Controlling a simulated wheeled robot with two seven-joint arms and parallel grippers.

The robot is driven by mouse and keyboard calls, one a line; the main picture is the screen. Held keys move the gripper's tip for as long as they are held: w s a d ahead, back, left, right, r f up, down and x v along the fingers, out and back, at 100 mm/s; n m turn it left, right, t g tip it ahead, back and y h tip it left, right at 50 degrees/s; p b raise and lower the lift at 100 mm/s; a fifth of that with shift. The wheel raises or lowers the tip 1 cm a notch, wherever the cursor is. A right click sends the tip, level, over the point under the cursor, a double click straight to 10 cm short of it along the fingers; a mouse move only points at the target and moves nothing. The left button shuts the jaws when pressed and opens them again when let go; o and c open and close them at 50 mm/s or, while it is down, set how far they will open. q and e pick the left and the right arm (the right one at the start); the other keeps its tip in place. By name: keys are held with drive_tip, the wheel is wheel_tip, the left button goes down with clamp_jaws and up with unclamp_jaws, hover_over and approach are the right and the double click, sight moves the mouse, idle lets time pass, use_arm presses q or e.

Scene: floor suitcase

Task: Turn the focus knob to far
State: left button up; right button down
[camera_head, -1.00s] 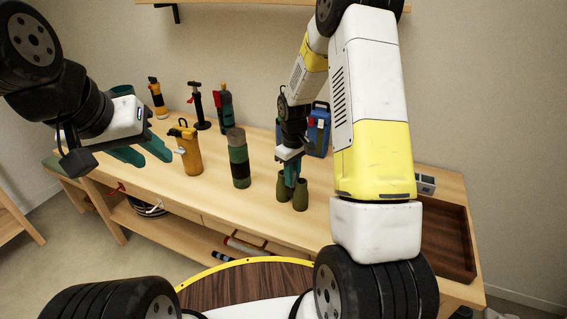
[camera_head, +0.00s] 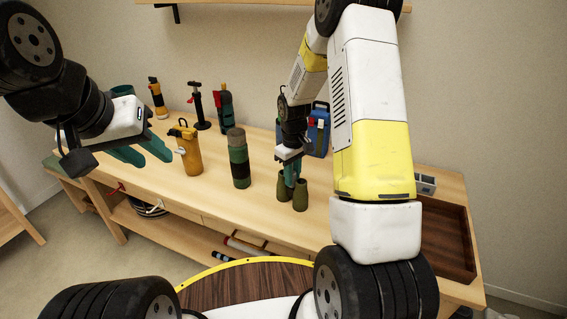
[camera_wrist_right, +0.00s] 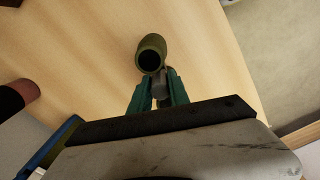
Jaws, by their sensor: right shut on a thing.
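The olive-green binoculars (camera_head: 300,196) stand upright on the wooden table (camera_head: 262,211), with two barrels side by side. In the right wrist view one barrel (camera_wrist_right: 151,50) shows its dark round end. My right gripper (camera_head: 292,178) reaches down to the binoculars from above. Its teal fingers, also in the right wrist view (camera_wrist_right: 158,92), are shut on a small grey knob (camera_wrist_right: 161,84) beside that barrel. Any marking on the knob is not visible. My left gripper (camera_head: 150,152) is open and empty, held in the air at the left.
A green banded flask (camera_head: 238,160) stands left of the binoculars, and a yellow bottle (camera_head: 189,150) stands beyond it. A blue case (camera_head: 319,130) stands behind my right gripper. A dark wooden tray (camera_head: 446,240) lies at the right. The table is clear in front of the binoculars.

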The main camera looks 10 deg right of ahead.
idle(0.5)
drive_tip(key=c, duration=1.2)
unclamp_jaws()
drive_tip(key=shift+c, duration=0.2)
drive_tip(key=shift+r, duration=0.1)
wheel_tip(320, 180, up, 8)
drive_tip(key=shift+f, duration=0.2)
